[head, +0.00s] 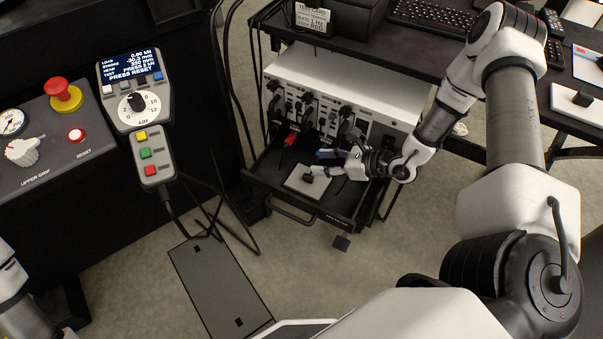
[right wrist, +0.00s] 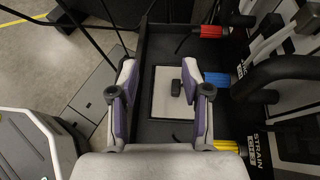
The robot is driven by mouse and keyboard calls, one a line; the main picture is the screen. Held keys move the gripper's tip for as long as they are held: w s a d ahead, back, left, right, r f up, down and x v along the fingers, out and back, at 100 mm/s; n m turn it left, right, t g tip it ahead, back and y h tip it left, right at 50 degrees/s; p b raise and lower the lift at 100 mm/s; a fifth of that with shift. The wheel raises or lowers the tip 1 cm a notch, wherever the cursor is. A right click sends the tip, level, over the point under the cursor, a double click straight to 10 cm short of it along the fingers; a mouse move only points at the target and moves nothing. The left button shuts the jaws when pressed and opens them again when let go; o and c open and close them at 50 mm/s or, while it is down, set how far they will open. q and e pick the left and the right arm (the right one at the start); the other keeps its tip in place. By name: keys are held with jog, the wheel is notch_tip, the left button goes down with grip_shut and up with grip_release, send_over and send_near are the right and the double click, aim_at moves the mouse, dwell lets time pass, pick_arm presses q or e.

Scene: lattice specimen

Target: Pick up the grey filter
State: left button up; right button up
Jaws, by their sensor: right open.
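A small dark grey block, which looks like the grey filter (head: 308,179), sits on a white square pad (head: 293,184) in the open black drawer. In the right wrist view the block (right wrist: 176,88) stands on the pad (right wrist: 160,107) between my fingers, closer to the right finger. My right gripper (head: 324,164) is open and empty over the drawer; its two spread fingers also show in the right wrist view (right wrist: 158,68). I cannot tell the height left between the fingertips and the block. My left gripper is out of view.
Red (right wrist: 211,31), blue (right wrist: 217,79) and yellow (right wrist: 225,145) collared plugs lie along the drawer's right side in the wrist view. A white-topped cabinet (head: 350,85) with dark cables stands behind the drawer (head: 349,205). A pendant (head: 135,90) hangs at left.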

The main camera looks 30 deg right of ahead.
notch_tip(320, 180, down, 3)
jog(key=d+m+t+b, duration=0.1)
jog(key=d+b, duration=0.1)
jog(key=d, duration=0.1)
jog(key=b, duration=0.9)
send_near(310, 177)
jog(key=shift+h, duration=0.3)
jog(key=x, duration=0.4)
jog(key=shift+s+f, duration=0.2)
jog(key=shift+f, duration=0.2)
jog(key=b+x, duration=0.1)
jog(key=x, duration=0.1)
jog(key=b+x, duration=0.3)
jog(key=x, duration=0.1)
jog(key=shift+w+a+r+b, duration=0.2)
jog(key=shift+w+a+b, duration=0.05)
jog(key=shift+b, duration=0.15)
jog(key=shift+w+a+r, duration=0.1)
jog(key=shift+w, duration=0.1)
jog(key=shift+r, duration=0.15)
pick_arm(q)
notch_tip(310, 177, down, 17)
pick_arm(e)
grip_shut()
